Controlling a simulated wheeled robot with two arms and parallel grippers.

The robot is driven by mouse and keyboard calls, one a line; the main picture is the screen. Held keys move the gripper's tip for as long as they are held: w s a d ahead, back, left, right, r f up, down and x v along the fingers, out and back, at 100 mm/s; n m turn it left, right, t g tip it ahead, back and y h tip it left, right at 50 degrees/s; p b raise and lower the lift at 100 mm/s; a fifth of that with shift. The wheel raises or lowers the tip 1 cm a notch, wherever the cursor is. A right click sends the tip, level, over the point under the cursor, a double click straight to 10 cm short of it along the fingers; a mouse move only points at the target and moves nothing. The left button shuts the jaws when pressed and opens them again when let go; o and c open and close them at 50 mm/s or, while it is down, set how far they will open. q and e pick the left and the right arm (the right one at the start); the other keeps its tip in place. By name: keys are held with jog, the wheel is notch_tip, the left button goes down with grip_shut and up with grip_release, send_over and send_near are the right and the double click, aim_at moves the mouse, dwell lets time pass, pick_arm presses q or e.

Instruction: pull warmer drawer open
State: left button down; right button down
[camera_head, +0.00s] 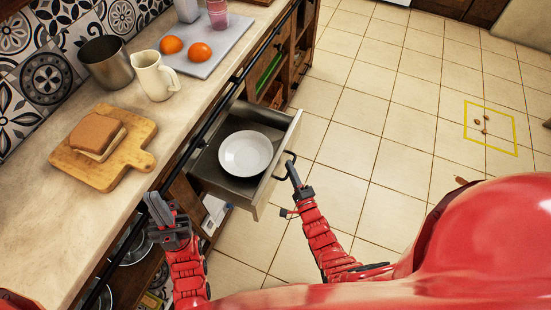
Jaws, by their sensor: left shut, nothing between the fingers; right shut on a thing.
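The warmer drawer (277,160) stands pulled out from under the counter, its dark interior showing. A white plate (246,153) lies inside it. A dark handle (284,154) sits on the drawer's front. My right gripper (291,169) is shut on this handle, in front of the drawer; the exact finger contact is small in view. My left gripper (157,208) is shut and empty, beside the counter edge and left of the drawer.
The counter (60,215) holds a cutting board (136,140) with bread, a cream pitcher (154,76), a metal pot (106,62) and a grey tray (215,56) with oranges. Open shelves lie below the counter. Tiled floor (375,100) is clear to the right, except small items inside a yellow square.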

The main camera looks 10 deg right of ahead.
jog(key=shift+s+d+f, duration=0.1)
jog(key=shift+s+d, duration=1)
jog(key=shift+d, duration=0.3)
jog(key=c, duration=0.9)
grip_release()
jog(key=s+d, duration=0.1)
jog(key=s, duration=0.4)
jog(key=s+f, duration=0.1)
jog(key=s, duration=0.5)
jog(key=s+d+f, duration=0.1)
jog(key=s, duration=0.5)
jog(key=shift+d+f+b, duration=0.15)
jog(key=shift+d+b, duration=0.15)
